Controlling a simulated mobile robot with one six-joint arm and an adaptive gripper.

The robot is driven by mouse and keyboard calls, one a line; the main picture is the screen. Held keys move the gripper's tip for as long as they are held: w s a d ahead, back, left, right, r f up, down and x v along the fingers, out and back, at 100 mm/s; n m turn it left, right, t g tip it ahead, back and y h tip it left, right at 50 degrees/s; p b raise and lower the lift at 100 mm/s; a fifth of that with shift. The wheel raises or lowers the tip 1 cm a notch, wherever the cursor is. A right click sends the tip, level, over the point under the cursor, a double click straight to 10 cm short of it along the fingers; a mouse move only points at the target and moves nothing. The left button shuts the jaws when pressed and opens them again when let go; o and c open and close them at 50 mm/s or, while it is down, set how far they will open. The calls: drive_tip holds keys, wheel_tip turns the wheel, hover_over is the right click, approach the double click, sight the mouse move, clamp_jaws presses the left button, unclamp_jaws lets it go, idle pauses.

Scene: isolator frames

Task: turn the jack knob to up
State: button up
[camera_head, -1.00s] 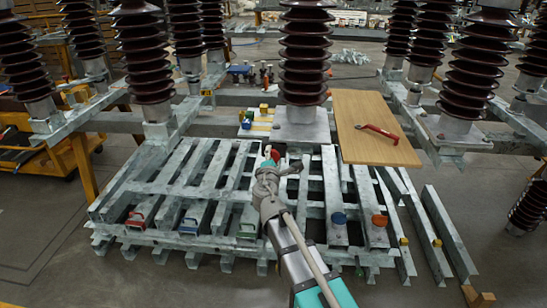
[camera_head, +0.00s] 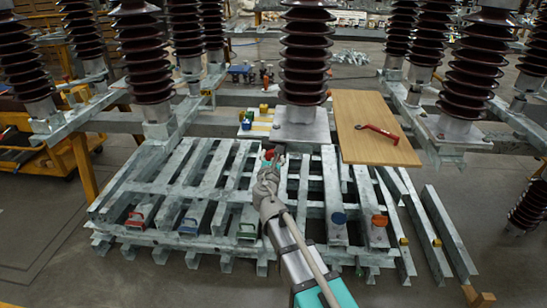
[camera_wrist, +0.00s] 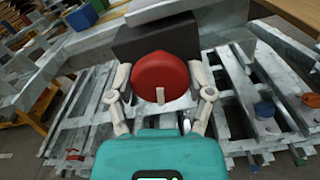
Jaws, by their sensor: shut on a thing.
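The jack knob is a round red knob (camera_wrist: 160,72) on the front of a dark grey box (camera_wrist: 157,38) in the wrist view. A short white mark on it stands vertical, low on its face. My gripper (camera_wrist: 161,88) has one finger on each side of the knob and is shut on it. In the head view, a little of the red knob (camera_head: 268,154) shows at the tip of my gripper (camera_head: 270,163). The arm hides most of the box there.
A blue knob (camera_head: 339,218) and an orange knob (camera_head: 379,220) sit on steel bars at right. Red (camera_head: 135,220), blue (camera_head: 188,226) and green (camera_head: 247,231) handles line the left front. A wooden board (camera_head: 365,110) bears a red-handled tool (camera_head: 378,133). Tall brown insulators (camera_head: 304,55) stand behind.

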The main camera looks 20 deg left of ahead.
drive_tip(key=shift+w+n, duration=0.1)
drive_tip(key=shift+n, duration=0.4)
drive_tip(key=o, duration=1.1)
drive_tip(key=v, duration=1.2)
drive_tip(key=shift+a, duration=0.1)
drive_tip(key=shift+f, duration=0.1)
